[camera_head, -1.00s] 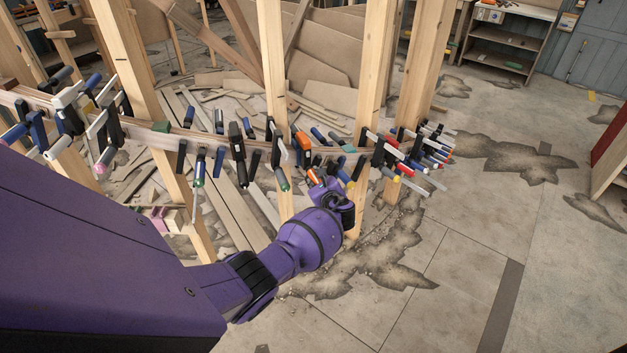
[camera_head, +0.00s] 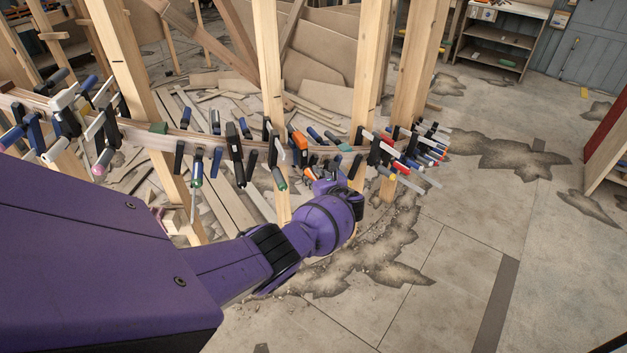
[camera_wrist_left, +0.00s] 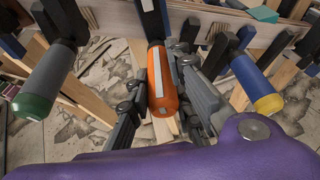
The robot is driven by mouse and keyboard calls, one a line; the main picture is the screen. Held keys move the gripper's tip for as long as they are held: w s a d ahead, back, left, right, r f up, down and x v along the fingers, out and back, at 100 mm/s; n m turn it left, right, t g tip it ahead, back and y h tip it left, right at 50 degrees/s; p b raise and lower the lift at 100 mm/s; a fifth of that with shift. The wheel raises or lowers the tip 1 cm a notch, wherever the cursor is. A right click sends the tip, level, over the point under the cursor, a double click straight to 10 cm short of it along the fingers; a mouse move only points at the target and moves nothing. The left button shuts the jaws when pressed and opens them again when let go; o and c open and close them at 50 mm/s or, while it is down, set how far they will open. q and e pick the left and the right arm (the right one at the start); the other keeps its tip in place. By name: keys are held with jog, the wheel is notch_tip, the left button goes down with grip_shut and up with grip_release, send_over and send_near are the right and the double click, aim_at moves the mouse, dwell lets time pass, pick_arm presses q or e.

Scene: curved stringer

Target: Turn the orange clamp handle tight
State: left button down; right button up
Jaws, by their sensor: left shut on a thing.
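The orange clamp handle (camera_wrist_left: 161,82), with a pale stripe down it, hangs from a dark clamp on the curved wooden stringer (camera_head: 230,146). My left gripper (camera_wrist_left: 163,98) has one dark finger on each side of the handle and is shut on it. In the head view, the handle (camera_head: 309,174) shows only as a small orange patch. There my purple left hand (camera_head: 325,183) reaches it from below right and hides part of it. My right gripper is in neither view.
A green-ended clamp handle (camera_wrist_left: 46,80) hangs left of the orange one, and a blue, yellow-ended handle (camera_wrist_left: 255,83) hangs right. Several more clamps line the stringer. Upright wooden posts (camera_head: 270,90) stand close by. The floor at right (camera_head: 450,270) is clear.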

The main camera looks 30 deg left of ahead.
pick_arm(q)
jog(key=shift+f, duration=0.1)
jog(key=c, duration=1.6)
grip_release()
jog(key=v, duration=1.2)
jog(key=shift+s+d, duration=0.1)
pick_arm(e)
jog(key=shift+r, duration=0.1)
pick_arm(q)
jog(key=shift+s+d+p, duration=0.45)
jog(key=shift+s+d, duration=0.25)
jog(key=shift+d, duration=0.35)
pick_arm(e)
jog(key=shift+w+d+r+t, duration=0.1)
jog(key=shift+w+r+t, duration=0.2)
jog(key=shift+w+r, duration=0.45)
